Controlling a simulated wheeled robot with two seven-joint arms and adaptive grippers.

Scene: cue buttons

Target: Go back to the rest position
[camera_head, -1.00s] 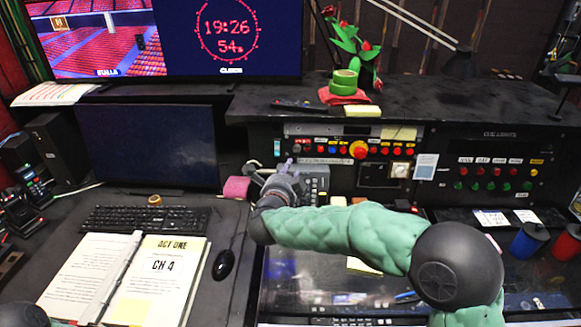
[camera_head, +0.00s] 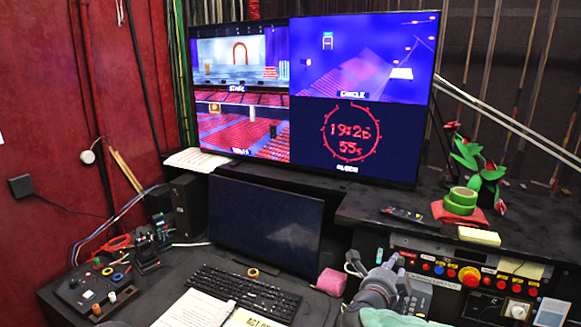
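My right gripper (camera_head: 384,270) shows at the bottom, right of centre, with part of my green arm below it. It is in front of the dark console, left of the panel of lit buttons, and apart from the red button (camera_head: 469,277). Nothing held shows. My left gripper is out of view.
A dark monitor (camera_head: 265,225), keyboard (camera_head: 245,292) and pink roll (camera_head: 331,282) are on the desk left of my gripper. A ledge above the buttons holds green tape rolls (camera_head: 461,199) and a yellow pad (camera_head: 479,236). A large screen (camera_head: 350,60) stands behind.

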